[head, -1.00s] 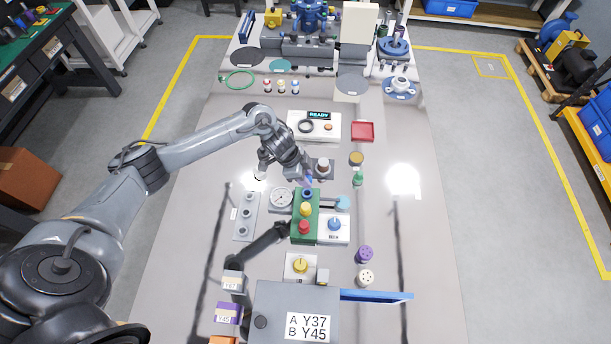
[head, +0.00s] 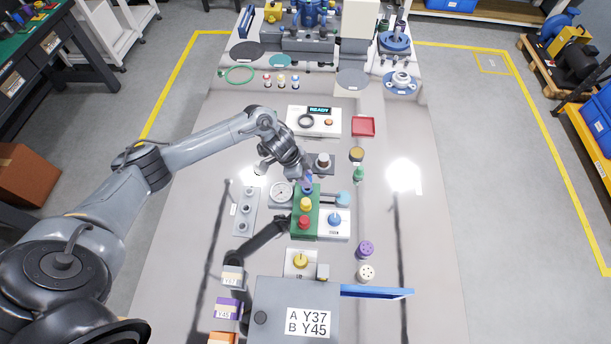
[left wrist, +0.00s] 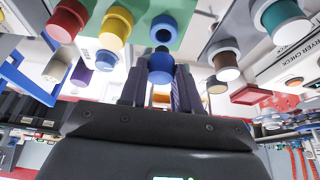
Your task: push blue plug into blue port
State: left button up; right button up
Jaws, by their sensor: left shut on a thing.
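My left gripper (head: 307,179) is shut on the blue plug (left wrist: 160,67), directly over the far end of the green block (head: 314,229). In the left wrist view my left gripper (left wrist: 160,90) has a finger on each side of the plug. The blue port (left wrist: 163,29) is a blue ring with a dark opening, which is still visible beyond the plug. The plug looks close to the port but not inside it; contact is unclear. In the head view the fingers partly hide the plug and port. My right gripper is not in view.
A yellow plug (head: 306,204) and a red plug (head: 303,222) stand on the green block. A round gauge (head: 281,192) is to its left. A white box with a blue knob (head: 335,220) is to its right.

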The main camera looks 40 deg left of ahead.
aim_at(311, 178)
pick_arm(q)
jog(key=shift+f+b, duration=0.5)
jog(key=shift+f, duration=0.5)
jog(key=shift+f+b, duration=0.5)
jog(key=shift+f, duration=0.55)
jog(key=o, duration=1.1)
notch_tip(311, 178, up, 7)
jog(key=p, duration=0.7)
jog(key=shift+r+p, duration=0.1)
jog(key=shift+p, duration=0.3)
